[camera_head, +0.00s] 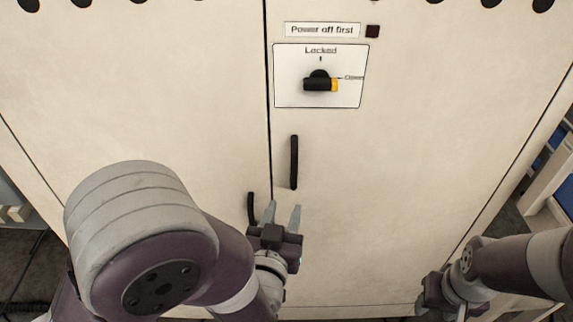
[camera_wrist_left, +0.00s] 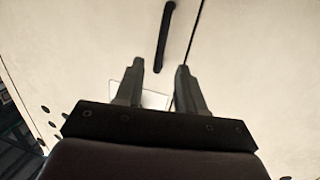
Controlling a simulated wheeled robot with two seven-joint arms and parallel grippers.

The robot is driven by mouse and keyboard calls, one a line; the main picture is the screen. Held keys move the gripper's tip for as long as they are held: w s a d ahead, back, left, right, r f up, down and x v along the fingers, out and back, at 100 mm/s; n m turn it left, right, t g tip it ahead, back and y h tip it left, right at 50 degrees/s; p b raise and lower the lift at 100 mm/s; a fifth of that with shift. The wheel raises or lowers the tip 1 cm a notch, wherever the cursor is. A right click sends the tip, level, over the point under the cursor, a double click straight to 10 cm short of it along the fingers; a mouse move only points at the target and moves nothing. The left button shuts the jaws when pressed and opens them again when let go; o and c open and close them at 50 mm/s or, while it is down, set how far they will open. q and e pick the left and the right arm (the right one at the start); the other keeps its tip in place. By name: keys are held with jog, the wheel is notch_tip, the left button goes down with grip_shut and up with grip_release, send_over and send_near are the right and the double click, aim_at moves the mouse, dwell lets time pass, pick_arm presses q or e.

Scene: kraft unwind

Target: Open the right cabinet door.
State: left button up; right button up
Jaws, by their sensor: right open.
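The right cabinet door (camera_head: 430,180) is flush with the left door (camera_head: 150,90) along a dark seam. Its black vertical handle (camera_head: 294,162) is right of the seam, below the lock plate; the handle also shows in the left wrist view (camera_wrist_left: 165,35). A black knob (camera_head: 318,82) has its yellow end pointing right, away from the "Locked" mark. My left gripper (camera_head: 283,210) is open and empty, just below the right handle and apart from it; its two fingers show in the wrist view (camera_wrist_left: 157,82). My right gripper (camera_head: 442,308) is low at the right, open, with its fingertips hard to see.
The left door's shorter black handle (camera_head: 251,209) is close to my left gripper, partly behind my arm. A "Power off first" label (camera_head: 322,30) is above the lock plate. Shelving with blue items (camera_head: 562,185) stands right of the cabinet.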

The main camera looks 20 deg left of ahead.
aim_at(294, 163)
pick_arm(q)
jog(key=shift+t, duration=0.6)
jog(key=w, duration=0.4)
jog(key=w+a+r+p, duration=0.1)
jog(key=w, duration=0.3)
jog(key=w+r, duration=0.1)
jog(key=w, duration=0.4)
jog(key=shift+a+r+p, duration=0.1)
jog(key=shift+a+p, duration=0.05)
jog(key=shift+p, duration=0.25)
jog(key=shift+s, duration=0.1)
grip_shut()
